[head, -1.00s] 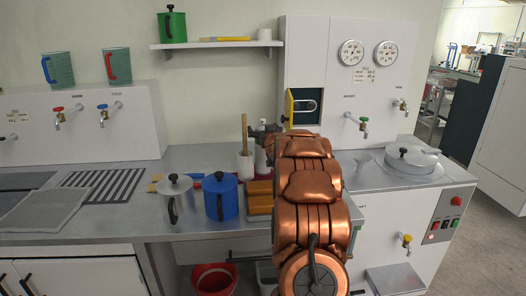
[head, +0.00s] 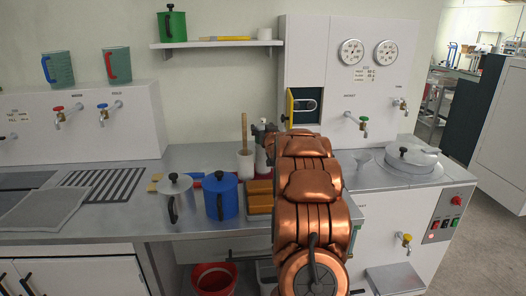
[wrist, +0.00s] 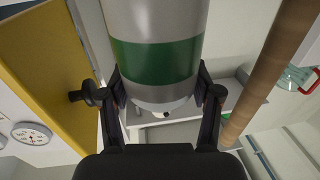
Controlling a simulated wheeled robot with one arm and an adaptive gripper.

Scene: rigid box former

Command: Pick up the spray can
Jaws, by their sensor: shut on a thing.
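The spray can (wrist: 155,65), a grey cylinder with a wide green band, fills the upper middle of the wrist view. My gripper (wrist: 160,98) is shut on it, with one black finger on each side of the can. The can's top end in the picture runs out of the frame; a pale, rounded end shows between the fingers. In the head view, my copper-coloured arm hides most of the gripper and can. A small white and grey top shows just beyond my wrist, but I cannot tell whether it is the can.
A white cup (head: 245,163) with a wooden stick stands close left of my wrist. A blue pot (head: 220,198) and a grey pot (head: 175,199) stand on the counter (head: 140,222). An open yellow cabinet door (head: 290,108) is just beyond; it looms left in the wrist view.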

